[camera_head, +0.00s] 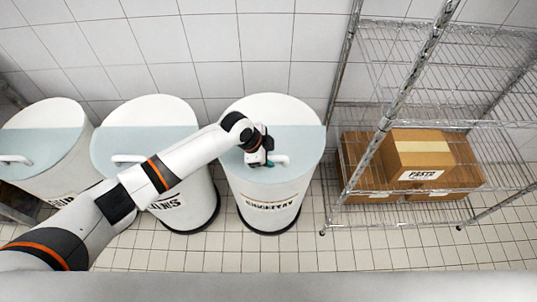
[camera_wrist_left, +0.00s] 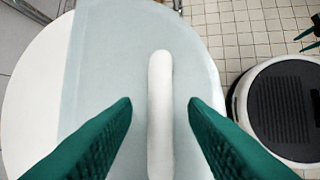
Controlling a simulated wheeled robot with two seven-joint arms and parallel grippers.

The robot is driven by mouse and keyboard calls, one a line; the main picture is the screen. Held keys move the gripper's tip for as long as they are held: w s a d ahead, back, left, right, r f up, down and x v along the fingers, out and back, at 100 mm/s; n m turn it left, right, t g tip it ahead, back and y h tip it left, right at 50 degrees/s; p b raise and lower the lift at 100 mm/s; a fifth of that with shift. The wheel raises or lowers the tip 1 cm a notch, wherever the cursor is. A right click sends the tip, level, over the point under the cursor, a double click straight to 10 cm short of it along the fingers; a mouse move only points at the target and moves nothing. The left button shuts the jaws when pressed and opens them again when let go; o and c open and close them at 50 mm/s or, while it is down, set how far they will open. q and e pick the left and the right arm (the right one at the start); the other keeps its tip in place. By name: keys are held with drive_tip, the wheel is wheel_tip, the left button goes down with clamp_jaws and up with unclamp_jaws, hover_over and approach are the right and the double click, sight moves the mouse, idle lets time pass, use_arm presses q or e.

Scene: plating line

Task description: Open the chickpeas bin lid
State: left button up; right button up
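The chickpeas bin (camera_head: 268,196) is a white round bin with a dark label, rightmost of the three bins in the head view. Its pale blue-grey lid flap (camera_head: 300,150) lies flat and closed over the front part of the top. A white bar handle (camera_head: 281,160) is on the flap; it also shows in the left wrist view (camera_wrist_left: 160,115). My left gripper (camera_head: 263,162) is at this handle. In the left wrist view its green fingers stand apart, one on each side of the handle, with gaps. Green tips of my right gripper (camera_wrist_left: 310,38) show apart at the wrist view's right edge.
Two similar lidded bins, a middle one (camera_head: 145,145) and a left one (camera_head: 45,145), stand to the left. A wire shelf rack (camera_head: 400,125) with cardboard boxes (camera_head: 415,155) stands to the right. A tiled wall is close behind. Tiled floor in front is clear.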

use_arm(q)
drive_tip(key=shift+d+f, duration=0.1)
drive_tip(key=shift+f, duration=0.2)
clamp_jaws()
drive_tip(key=shift+w, duration=0.1)
